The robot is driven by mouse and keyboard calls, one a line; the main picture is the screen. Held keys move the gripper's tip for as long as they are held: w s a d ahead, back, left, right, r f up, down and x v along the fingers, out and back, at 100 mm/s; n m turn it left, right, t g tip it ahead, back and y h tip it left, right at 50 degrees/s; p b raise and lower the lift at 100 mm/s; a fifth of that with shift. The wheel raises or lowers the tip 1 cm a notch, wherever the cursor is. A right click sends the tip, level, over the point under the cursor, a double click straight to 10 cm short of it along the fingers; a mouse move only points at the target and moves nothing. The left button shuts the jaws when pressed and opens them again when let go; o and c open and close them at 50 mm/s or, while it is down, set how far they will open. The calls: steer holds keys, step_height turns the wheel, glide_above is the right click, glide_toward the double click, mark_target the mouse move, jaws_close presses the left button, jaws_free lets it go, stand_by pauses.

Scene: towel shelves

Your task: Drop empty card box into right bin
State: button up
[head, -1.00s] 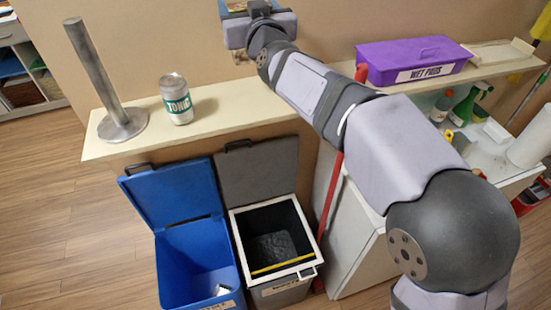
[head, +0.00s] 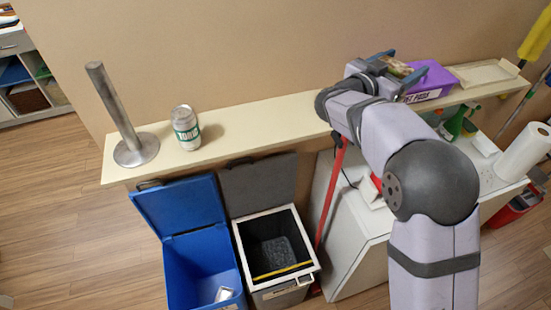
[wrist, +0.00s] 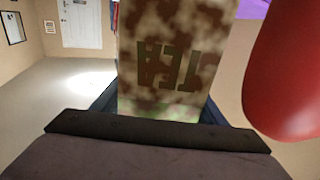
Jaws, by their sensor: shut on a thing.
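My gripper (head: 399,66) is shut on a card box (wrist: 168,60) with brown and cream mottling and the upside-down word TEA. In the head view the box (head: 396,68) shows only as a small patch between the blue fingertips, largely hidden by my wrist. It is held above the shelf, in front of the purple box. The right bin (head: 241,240) stands on the floor below and left of my gripper. It has a white rim, a dark inside and a raised grey lid. Whether the held box is empty cannot be seen.
The blue bin (head: 157,275) stands open to the left of the right bin. The shelf (head: 265,128) carries a metal post (head: 118,115), a tonic can (head: 186,127) and the purple box (head: 433,80). A red pole (head: 330,190) leans beside the right bin. A red rounded thing (wrist: 290,70) is close in the wrist view.

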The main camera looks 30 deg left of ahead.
steer(key=s+d+f+m+g+h+p, duration=0.2)
steer(key=s+d+f+m+g+h, duration=0.25)
steer(key=d, duration=0.45)
steer(key=s+d+f+b, duration=0.2)
steer(key=s+f, duration=0.4)
steer(key=f, duration=0.4)
steer(key=s+d+f+h+b, duration=0.1)
steer(key=s+f, duration=0.5)
steer(key=f, duration=0.4)
steer(key=s+d+f+b, duration=0.2)
steer(key=s+f, duration=0.4)
steer(key=f, duration=0.4)
steer(key=a+f+n+t+y+b, duration=0.2)
steer(key=a+f+n+y+b, duration=0.1)
steer(key=a+f+b, duration=0.5)
steer(key=w+a+f+n+t+y+b, duration=0.1)
steer(key=a+f+n+y+b, duration=0.3)
steer(key=a+f+b, duration=0.5)
steer(key=w+a+f+n+t+y+b, duration=0.1)
steer(key=a+f+n+t+y+b, duration=0.2)
steer(key=a+f+y+b, duration=0.4)
steer(key=shift+a+f+b, duration=0.95)
steer(key=shift+a+b, duration=2.9)
steer(key=shift+a, duration=1.85)
steer(key=shift+y, duration=0.25)
